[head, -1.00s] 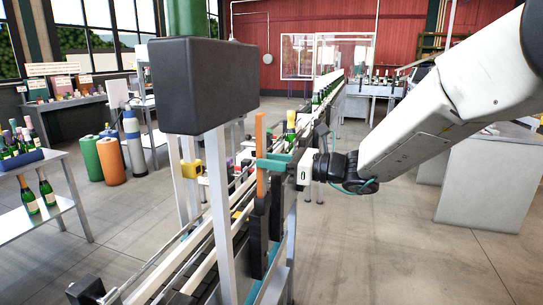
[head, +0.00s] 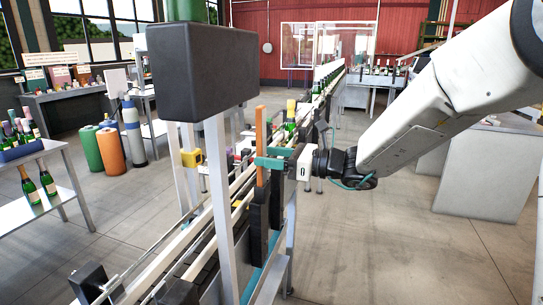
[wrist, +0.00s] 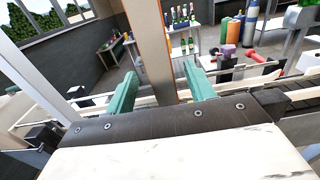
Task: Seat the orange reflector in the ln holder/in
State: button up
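The orange reflector (head: 261,146) is an upright narrow bar at the conveyor's near side. Its lower end meets the top of a black upright block (head: 258,212), which looks like the holder; I cannot tell whether it is seated there. My gripper (head: 268,161) reaches in from the right, its teal fingers level with the reflector's middle. In the wrist view, the reflector (wrist: 152,50) stands between the two fingers (wrist: 158,85). A gap shows on its right side and a narrower one on its left, so the fingers look open around it. The holder is hidden there.
A dark box on a metal post (head: 202,78) stands left of the reflector. The conveyor (head: 205,225) runs beneath, with a gold-topped bottle (head: 291,112) just behind and a row of bottles farther off.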

jog(key=v, duration=0.7)
jog(key=shift+d, duration=0.4)
